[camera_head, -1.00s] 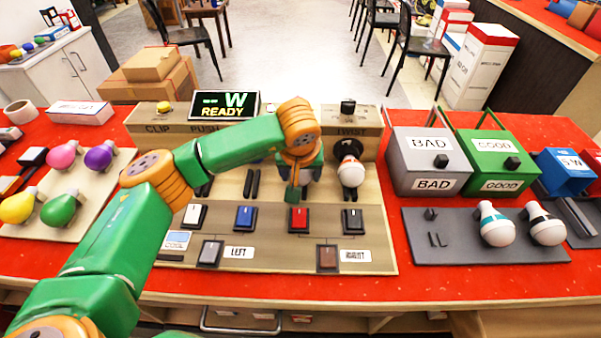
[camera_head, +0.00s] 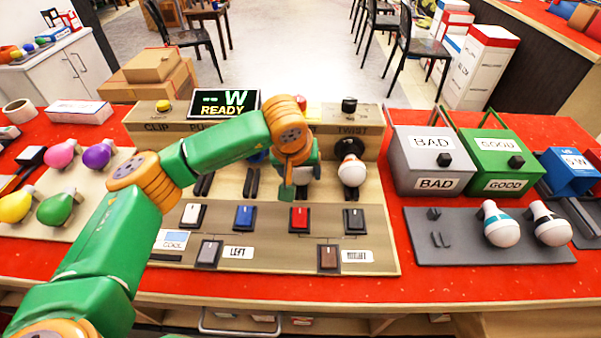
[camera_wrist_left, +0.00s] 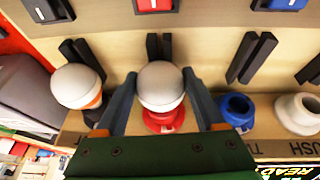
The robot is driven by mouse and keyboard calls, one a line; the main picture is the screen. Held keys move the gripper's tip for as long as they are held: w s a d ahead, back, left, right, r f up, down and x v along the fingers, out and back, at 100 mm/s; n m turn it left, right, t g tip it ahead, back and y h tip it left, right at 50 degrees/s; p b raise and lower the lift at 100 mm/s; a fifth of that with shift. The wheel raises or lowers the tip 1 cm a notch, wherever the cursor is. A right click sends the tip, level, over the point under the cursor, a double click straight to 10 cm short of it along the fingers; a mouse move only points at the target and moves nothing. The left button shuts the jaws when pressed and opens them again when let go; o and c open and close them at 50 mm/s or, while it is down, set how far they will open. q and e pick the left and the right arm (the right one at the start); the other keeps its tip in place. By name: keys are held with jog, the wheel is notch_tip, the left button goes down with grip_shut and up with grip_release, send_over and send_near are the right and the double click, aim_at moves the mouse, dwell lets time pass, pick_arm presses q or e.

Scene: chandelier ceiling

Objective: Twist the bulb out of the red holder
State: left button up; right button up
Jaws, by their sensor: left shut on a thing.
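My left gripper (camera_head: 298,188) is at the middle of the beige panel, its fingers partly hidden by my own wrist in the head view. In the left wrist view, its two fingers (camera_wrist_left: 160,78) are on either side of a white bulb (camera_wrist_left: 160,90), shut on it. The bulb is at the red holder (camera_wrist_left: 163,121), which shows just behind it. I cannot tell whether the bulb is still seated there. In the head view, my wrist mostly hides the bulb and the red holder. My right gripper is not in view.
A white bulb with an orange band (camera_head: 351,172) is in the black holder to the right. Empty blue (camera_wrist_left: 236,108) and white holders show in the wrist view. BAD (camera_head: 430,160) and GOOD (camera_head: 502,165) boxes and a grey rack (camera_head: 450,245) with two bulbs stand farther right.

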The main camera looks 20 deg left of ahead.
aim_at(307, 191)
pick_arm(q)
jog(key=shift+s+f+n+t+h+b, duration=0.1)
jog(key=shift+n+t+h+b, duration=0.2)
jog(key=shift+h+b, duration=1.05)
dwell(1.7)
jog(key=shift+t+h+b, duration=0.3)
jog(key=shift+h+b, duration=0.25)
jog(key=shift+b, duration=1.1)
dwell(1.1)
jog(key=shift+s+f+b, duration=0.1)
jog(key=shift+s+b, duration=0.2)
jog(key=shift+s, duration=0.05)
jog(key=shift+s+d+b, duration=0.25)
jog(key=shift+s+b, duration=0.05)
jog(key=shift+s, duration=0.35)
jog(key=shift+s+d+b, duration=0.2)
jog(key=shift+s+b, duration=0.05)
jog(key=shift+s, duration=0.4)
notch_tip(307, 191, up, 8)
jog(key=p, duration=0.6)
